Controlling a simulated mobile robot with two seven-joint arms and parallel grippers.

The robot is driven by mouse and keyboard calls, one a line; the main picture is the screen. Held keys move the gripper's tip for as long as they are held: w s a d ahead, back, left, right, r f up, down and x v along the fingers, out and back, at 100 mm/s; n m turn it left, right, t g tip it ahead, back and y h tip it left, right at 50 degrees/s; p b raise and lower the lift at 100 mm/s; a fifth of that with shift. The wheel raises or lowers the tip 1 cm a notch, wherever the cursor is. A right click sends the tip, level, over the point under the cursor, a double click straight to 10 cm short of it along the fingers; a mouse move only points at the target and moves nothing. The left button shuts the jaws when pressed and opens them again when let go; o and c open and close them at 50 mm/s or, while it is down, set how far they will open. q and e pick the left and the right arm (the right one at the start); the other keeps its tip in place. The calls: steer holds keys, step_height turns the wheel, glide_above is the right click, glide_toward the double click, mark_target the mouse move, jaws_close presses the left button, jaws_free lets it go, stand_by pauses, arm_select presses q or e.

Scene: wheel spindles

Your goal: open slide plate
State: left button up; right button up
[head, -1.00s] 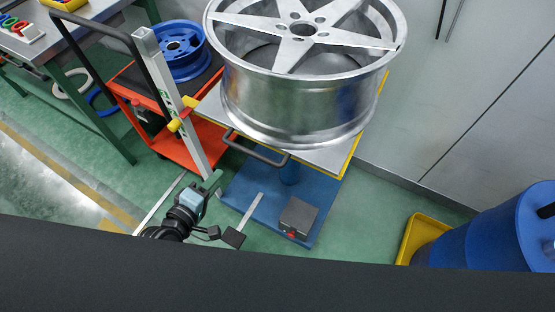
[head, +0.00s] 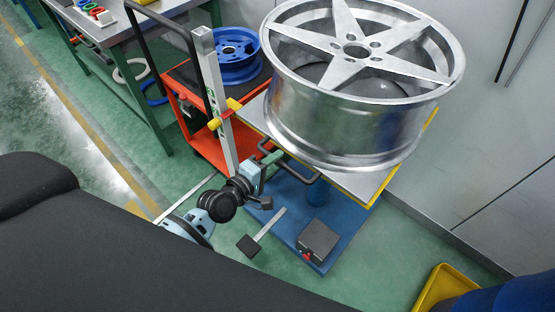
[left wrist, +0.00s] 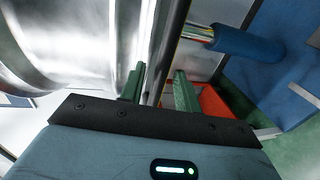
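A grey slide plate (head: 352,184) with yellow edges lies under a large silver wheel (head: 345,130) on a blue-based lift stand. A dark bar handle (head: 306,182) sticks out from the plate's front side. My left gripper (head: 270,160) is at the left end of this handle. In the left wrist view my green fingers (left wrist: 159,88) are apart, with a dark bar (left wrist: 166,50), seemingly the handle, running between them. A gap shows between the bar and the right finger. The silver wheel (left wrist: 65,45) fills the upper left there. My right gripper is not in view.
A grey upright post (head: 213,100) with a yellow knob stands left of the plate. Behind it is a red cart (head: 200,135) with a blue wheel rim (head: 233,55). A blue stand base (head: 350,228) carries a grey box. A yellow bin (head: 440,285) stands lower right.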

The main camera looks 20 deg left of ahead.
arm_select(q)
steer(key=shift+x, duration=0.8)
steer(key=shift+c, duration=0.2)
jaws_close()
